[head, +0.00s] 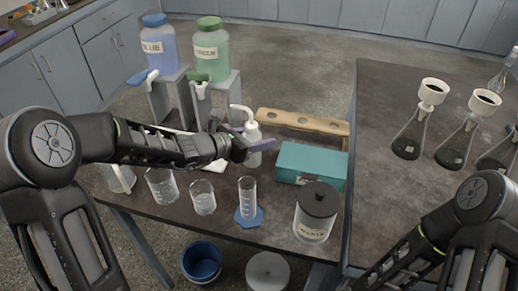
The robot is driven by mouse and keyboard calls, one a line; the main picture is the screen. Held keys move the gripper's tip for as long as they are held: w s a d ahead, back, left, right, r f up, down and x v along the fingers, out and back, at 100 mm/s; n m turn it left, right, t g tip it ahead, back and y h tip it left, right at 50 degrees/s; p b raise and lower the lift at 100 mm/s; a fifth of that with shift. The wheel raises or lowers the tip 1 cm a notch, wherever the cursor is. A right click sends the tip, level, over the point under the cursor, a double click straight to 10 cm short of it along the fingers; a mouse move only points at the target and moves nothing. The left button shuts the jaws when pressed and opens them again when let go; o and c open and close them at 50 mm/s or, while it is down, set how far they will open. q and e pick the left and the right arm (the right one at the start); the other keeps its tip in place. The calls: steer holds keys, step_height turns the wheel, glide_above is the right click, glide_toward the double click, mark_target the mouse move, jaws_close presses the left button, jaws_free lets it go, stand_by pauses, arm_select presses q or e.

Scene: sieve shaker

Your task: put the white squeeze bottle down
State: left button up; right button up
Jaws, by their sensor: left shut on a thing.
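The white squeeze bottle (252,131) with its bent spout is upright over the dark left-hand table (270,235), in front of the wooden rack. My left gripper (257,146) reaches in from the left and is shut on the bottle, its fingers hiding part of the body. I cannot tell whether the bottle's base touches the table. My right arm shows at the lower right, but its gripper is out of the picture.
A teal box (311,166) stands right of the bottle, and a wooden rack (303,122) behind. A lidded waste jar (316,212), a graduated cylinder (247,197) and beakers (203,197) stand in front. Blue (160,46) and green (210,50) jugs stand on stands behind left.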

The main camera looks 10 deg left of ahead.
arm_select(q)
steer(key=shift+r, duration=0.1)
steer(key=shift+f, duration=1.9)
steer(key=shift+f+b, duration=0.2)
steer(key=shift+b, duration=0.2)
steer(key=o, duration=0.4)
steer(key=shift+r, duration=0.1)
steer(key=shift+r+p, duration=0.2)
steer(key=shift+p, duration=0.15)
steer(key=v, duration=1.2)
steer(key=shift+s+f, duration=0.1)
